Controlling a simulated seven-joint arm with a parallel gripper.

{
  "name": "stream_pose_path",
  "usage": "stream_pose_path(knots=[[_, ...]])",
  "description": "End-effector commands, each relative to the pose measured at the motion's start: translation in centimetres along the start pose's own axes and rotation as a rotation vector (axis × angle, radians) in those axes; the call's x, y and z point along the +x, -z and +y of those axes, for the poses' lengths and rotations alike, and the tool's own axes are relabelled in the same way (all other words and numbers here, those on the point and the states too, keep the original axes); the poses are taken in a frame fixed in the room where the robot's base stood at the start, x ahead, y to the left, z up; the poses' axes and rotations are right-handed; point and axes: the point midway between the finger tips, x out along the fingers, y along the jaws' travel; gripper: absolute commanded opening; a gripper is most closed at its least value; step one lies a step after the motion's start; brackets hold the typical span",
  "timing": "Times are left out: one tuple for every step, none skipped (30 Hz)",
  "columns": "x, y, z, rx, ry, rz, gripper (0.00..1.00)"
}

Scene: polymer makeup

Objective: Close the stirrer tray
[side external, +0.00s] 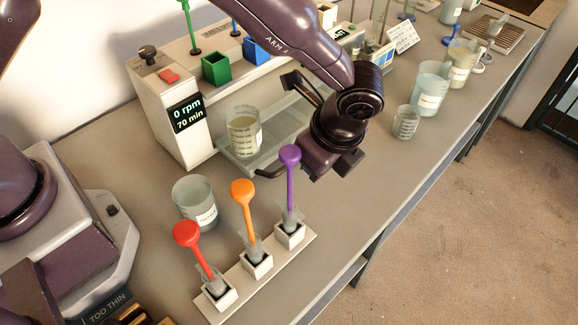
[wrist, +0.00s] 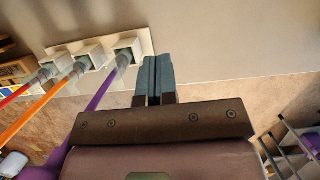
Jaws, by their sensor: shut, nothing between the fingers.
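The stirrer (side external: 182,120) is a white machine with a dark display reading 0 rpm and 70 min. Its pale, see-through tray (side external: 280,132) sticks out from the front, open. A dark handle (side external: 270,173) shows at the tray's front edge, partly hidden behind the purple-topped stick. A beaker (side external: 243,138) of pale contents stands on the tray. My gripper (side external: 335,172) is in front of the tray, to the right of the handle, and hides part of the tray's right side. In the wrist view my gripper (wrist: 154,80) has its fingers together, with nothing between them.
A white rack (side external: 277,262) holds red, orange and purple sticks close in front of the tray; it also shows in the wrist view (wrist: 146,42). Several beakers (side external: 430,90) stand at right. The bench's front edge is near.

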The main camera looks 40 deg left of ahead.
Motion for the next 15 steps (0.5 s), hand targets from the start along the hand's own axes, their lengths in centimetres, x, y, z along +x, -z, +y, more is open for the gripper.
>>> stream_pose_path(knots=[[1.3, -0.1, 0.1, 0.000, -0.005, -0.004, 0.00], [1.9, -0.1, 0.1, 0.000, -0.004, -0.004, 0.00], [2.8, -0.1, 0.1, 0.000, -0.004, -0.004, 0.00], [3.5, -0.1, 0.1, 0.000, -0.004, -0.004, 0.00], [4.1, -0.1, 0.1, 0.000, -0.004, -0.004, 0.00], [5.0, -0.1, 0.0, 0.000, -0.004, -0.003, 0.00], [5.5, -0.1, 0.1, 0.001, -0.003, -0.004, 0.00], [6.1, -0.1, 0.1, 0.001, -0.003, -0.003, 0.00], [6.4, -0.7, 0.0, -0.003, -0.002, -0.003, 0.00], [6.6, -1.2, -0.1, -0.004, 0.000, -0.002, 0.00], [6.7, -1.6, 0.0, -0.004, -0.001, -0.002, 0.00], [7.0, -2.0, 0.0, -0.003, 0.000, -0.001, 0.00], [7.1, -2.3, 0.0, -0.002, 0.000, -0.001, 0.00], [7.3, -2.6, 0.0, -0.002, -0.001, -0.001, 0.00], [7.5, -2.9, 0.0, -0.002, 0.000, -0.001, 0.00]])
